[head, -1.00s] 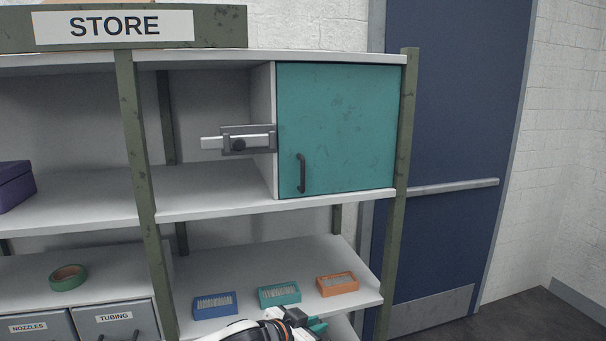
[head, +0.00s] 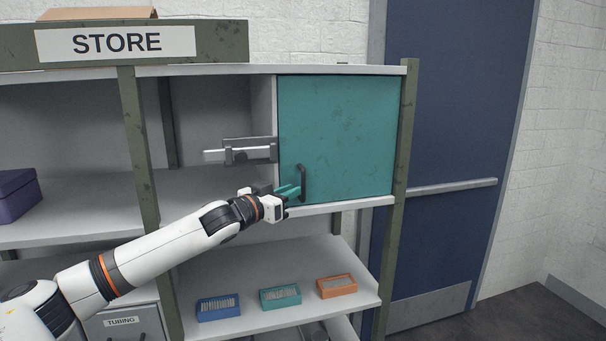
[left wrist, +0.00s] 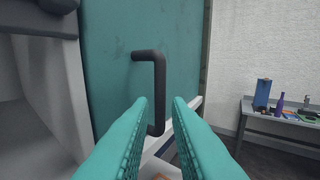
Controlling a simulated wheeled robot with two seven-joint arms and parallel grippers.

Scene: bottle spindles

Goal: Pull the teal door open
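The teal door (head: 345,130) is closed on the upper right cupboard of the shelf. Its dark bar handle (head: 302,183) is upright near the door's lower left. My left gripper (head: 290,190) is just left of the handle, with teal fingers. In the left wrist view the gripper (left wrist: 160,105) has its fingers apart, and the handle (left wrist: 160,90) stands ahead between the fingertips, not gripped. A sliding latch (head: 245,151) is on the cupboard's left side, its bar drawn to the left, clear of the door. My right gripper is out of view.
Blue, teal and orange trays (head: 337,286) sit on the shelf below. A purple box (head: 18,195) is at the far left. A blue room door (head: 445,130) stands behind on the right.

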